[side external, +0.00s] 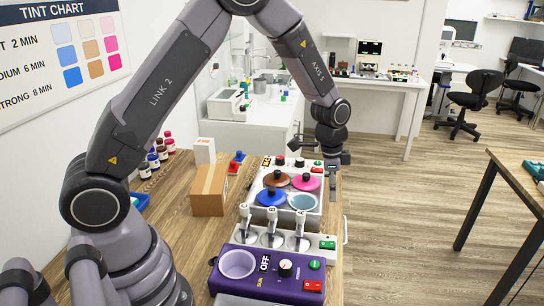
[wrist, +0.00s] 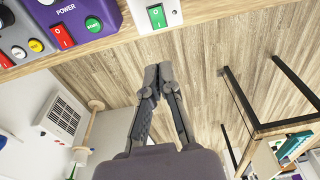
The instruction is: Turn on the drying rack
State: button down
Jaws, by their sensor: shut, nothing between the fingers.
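No label saying drying rack is readable. A pale unit with three upright white-topped holders (side external: 271,238) stands mid-bench and may be the rack. Its green rocker switch (side external: 328,244) is at its right front corner; a green rocker also shows at the top of the wrist view (wrist: 157,16). A purple box (side external: 225,285) with an OFF sign (side external: 265,263), a knob (side external: 285,268), a green button (side external: 315,265) and a red rocker (side external: 313,286) stands in front. My gripper (side external: 333,196) is shut and empty, beyond the holders at the bench's right edge. In the wrist view its fingertips (wrist: 157,82) are apart from the switches.
A cardboard box (side external: 208,190) stands left. Open floor (side external: 410,220) lies right of the bench.

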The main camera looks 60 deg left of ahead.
aim_at(328, 243)
jog(key=f, duration=0.9)
jog(key=w+d+f, duration=0.1)
jog(key=f, duration=0.3)
jog(key=shift+w+d+f, duration=0.1)
jog(key=shift+f, duration=0.3)
jog(key=shift+f, duration=0.3)
jog(key=shift+s+a+r, duration=0.3)
jog(key=shift+s+a, duration=0.2)
jog(key=shift+s, duration=0.05)
